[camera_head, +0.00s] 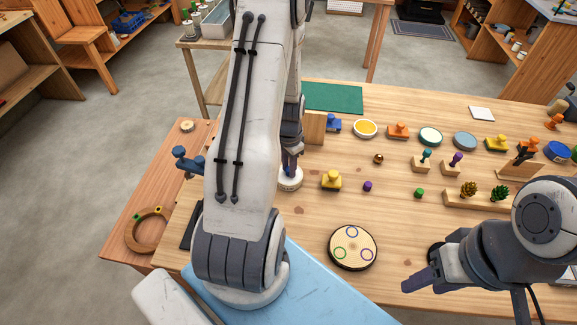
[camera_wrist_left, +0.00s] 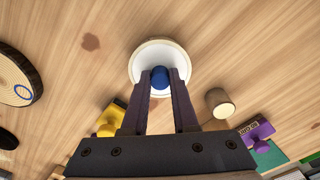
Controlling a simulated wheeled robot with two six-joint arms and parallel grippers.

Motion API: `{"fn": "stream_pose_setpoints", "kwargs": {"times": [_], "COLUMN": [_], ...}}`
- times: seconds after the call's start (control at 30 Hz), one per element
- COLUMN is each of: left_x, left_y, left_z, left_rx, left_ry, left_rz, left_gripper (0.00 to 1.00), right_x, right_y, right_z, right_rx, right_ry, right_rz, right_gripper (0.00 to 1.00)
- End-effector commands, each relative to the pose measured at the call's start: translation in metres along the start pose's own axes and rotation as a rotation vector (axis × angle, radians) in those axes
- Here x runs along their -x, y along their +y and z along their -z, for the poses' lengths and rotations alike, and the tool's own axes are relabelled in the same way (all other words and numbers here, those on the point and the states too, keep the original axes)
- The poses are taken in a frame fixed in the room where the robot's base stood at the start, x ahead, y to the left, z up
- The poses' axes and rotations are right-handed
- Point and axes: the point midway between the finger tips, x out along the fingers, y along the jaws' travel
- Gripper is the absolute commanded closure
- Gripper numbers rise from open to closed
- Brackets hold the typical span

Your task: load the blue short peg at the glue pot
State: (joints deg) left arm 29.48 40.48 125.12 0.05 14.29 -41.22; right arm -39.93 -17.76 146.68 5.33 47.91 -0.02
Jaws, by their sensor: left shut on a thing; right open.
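My left gripper (camera_head: 291,168) points down at the white glue pot (camera_head: 291,184), with its fingers mostly screened by my arm. In the left wrist view, it is shut on the blue short peg (camera_wrist_left: 160,77), which sits between the fingertips (camera_wrist_left: 160,85). The round glue pot (camera_wrist_left: 151,50), with its pale inside, lies directly behind the peg in that view. The peg is over or within the pot's opening; I cannot tell whether it touches. My right gripper (camera_head: 420,270) is open and empty at the table's front right.
A round board (camera_head: 340,256) with blue, purple and green rings lies in front. A yellow knobbed block (camera_head: 331,181) stands right of the pot. A small purple piece (camera_head: 367,187) and a green one (camera_head: 419,193) stand further right. Coloured dishes and blocks line the back.

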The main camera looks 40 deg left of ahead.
Motion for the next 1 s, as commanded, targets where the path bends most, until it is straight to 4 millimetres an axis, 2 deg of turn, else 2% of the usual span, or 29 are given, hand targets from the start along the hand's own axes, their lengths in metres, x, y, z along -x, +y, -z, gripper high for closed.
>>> {"fn": "stream_pose_setpoints", "kwargs": {"times": [0.47,1.0], "left_x": [0.002,0.046], "left_y": [0.001,0.001], "left_z": [-0.001,-0.001], "left_rx": [0.000,0.000], "left_ry": [-0.004,-0.002], "left_rz": [-0.003,-0.002], "left_gripper": [1.00,1.00], "right_x": [0.003,0.041], "right_y": [0.000,-0.003], "right_z": [0.000,0.002], "right_rx": [0.000,-0.001], "right_ry": [0.000,0.000], "right_rz": [0.000,0.000], "right_gripper": [0.50,0.50]}}
